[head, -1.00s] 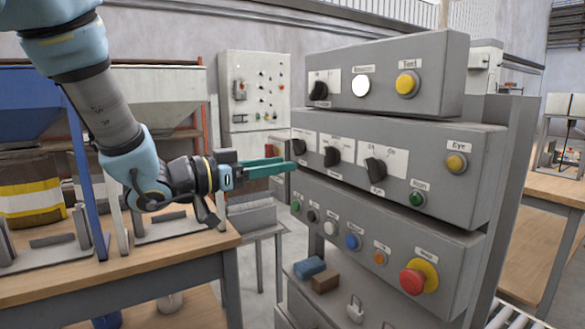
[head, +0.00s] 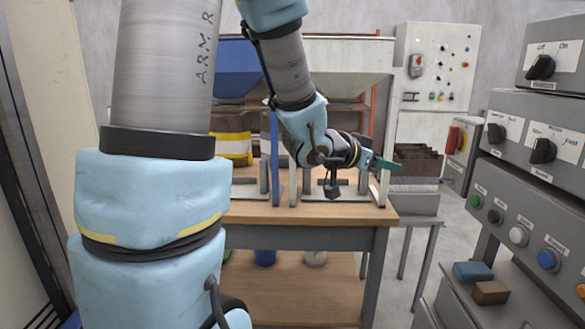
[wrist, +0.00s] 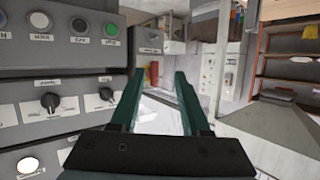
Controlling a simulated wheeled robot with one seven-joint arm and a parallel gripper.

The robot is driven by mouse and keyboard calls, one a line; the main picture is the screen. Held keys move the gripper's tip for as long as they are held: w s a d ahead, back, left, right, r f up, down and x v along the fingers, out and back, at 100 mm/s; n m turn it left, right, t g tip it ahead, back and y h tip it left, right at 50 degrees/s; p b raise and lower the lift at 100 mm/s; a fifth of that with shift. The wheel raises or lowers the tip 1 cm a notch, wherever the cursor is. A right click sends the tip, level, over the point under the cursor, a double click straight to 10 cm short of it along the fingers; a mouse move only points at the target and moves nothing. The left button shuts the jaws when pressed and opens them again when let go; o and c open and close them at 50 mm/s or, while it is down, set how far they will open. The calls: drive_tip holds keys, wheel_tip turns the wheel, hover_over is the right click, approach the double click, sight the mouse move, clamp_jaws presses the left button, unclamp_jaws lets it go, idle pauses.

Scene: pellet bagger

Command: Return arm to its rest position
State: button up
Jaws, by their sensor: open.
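My gripper (head: 384,164) shows in the head view at the end of my bent arm, above the right end of the wooden table and pointing right. In the wrist view my gripper (wrist: 158,97) has its two green fingers apart, with nothing between them. The grey control panel (head: 521,165) stands to the right of my gripper in the head view, with a clear gap between them. The panel also shows on the left of the wrist view (wrist: 60,62), with its knobs and buttons beside the fingers.
The wooden table (head: 300,214) lies under my forearm, with bag stands and a yellow-striped bag (head: 231,148) on it. A grey cabinet (head: 432,75) stands behind. A blue block (head: 473,271) and a brown block (head: 490,292) lie on the panel's lower shelf. Open floor lies between table and panel.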

drive_tip(key=w+a+f+n+y, duration=0.1)
drive_tip(key=a+f+n+y, duration=0.25)
drive_tip(key=a, duration=0.55)
drive_tip(key=w+a+f+n+y, duration=0.1)
drive_tip(key=a+f+n+y, duration=0.2)
drive_tip(key=a+f+y, duration=0.35)
drive_tip(key=s+a+f+n+g+y, duration=0.1)
drive_tip(key=s+a+f+n+g, duration=0.2)
drive_tip(key=s+a, duration=0.9)
drive_tip(key=n+g, duration=0.1)
drive_tip(key=g, duration=0.2)
drive_tip(key=shift+a+y, duration=0.2)
drive_tip(key=shift+y, duration=0.1)
drive_tip(key=shift+n, duration=0.25)
